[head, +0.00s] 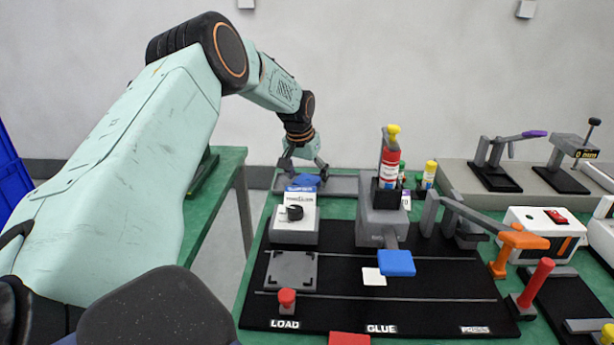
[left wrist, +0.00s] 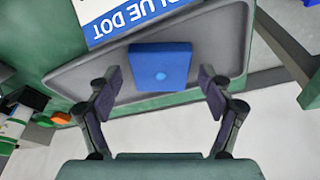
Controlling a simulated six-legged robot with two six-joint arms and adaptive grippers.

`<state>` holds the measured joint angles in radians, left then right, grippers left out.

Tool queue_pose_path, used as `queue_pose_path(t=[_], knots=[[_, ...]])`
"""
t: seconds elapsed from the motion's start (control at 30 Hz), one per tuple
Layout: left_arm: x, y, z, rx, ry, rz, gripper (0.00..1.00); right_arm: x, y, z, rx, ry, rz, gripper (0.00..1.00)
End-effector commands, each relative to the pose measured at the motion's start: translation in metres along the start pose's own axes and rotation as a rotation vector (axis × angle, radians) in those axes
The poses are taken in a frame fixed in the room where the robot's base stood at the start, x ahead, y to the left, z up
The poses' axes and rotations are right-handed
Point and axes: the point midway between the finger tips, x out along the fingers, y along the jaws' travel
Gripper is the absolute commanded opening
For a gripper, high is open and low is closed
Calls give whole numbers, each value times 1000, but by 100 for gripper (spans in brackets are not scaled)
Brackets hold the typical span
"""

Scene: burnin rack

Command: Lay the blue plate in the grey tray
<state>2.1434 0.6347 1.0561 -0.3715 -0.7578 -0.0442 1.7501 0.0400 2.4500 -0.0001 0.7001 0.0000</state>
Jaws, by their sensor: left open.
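The blue plate (left wrist: 160,58) is a square with a lighter blue dot. In the left wrist view it lies in the grey tray (left wrist: 125,88), near the rim closest to my gripper. My left gripper (left wrist: 162,84) is open, with one finger on each side of the plate and space between fingers and plate. In the head view the plate (head: 304,181) shows at the back of the bench, below my left gripper (head: 303,165), and part of the tray (head: 343,186) shows beside it. My right gripper is not in view.
A white card reading "BLUE DOT" (left wrist: 130,18) is beside the plate. A grey box with a black knob (head: 295,226) stands in front. A glue stand (head: 381,220) with a red bottle and blue pad (head: 396,263) is to the right. Clamps (head: 495,170) are farther right.

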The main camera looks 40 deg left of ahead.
Motion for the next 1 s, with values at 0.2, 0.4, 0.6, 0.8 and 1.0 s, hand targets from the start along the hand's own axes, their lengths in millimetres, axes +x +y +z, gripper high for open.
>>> queue_pose_path(t=[0.2, 0.4, 0.6, 0.8, 1.0], knots=[[-5, 0, -2, 0, 2, 1, 80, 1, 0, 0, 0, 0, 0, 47], [-41, 0, -3, 0, 3, 3, 80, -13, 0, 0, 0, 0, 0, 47], [-83, 1, -3, -1, 3, 4, 80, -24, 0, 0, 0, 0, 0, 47], [-112, 0, -2, 0, 1, 2, 80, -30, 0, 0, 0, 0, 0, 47], [-124, 0, -1, 0, 0, 1, 80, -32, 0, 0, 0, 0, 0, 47]])
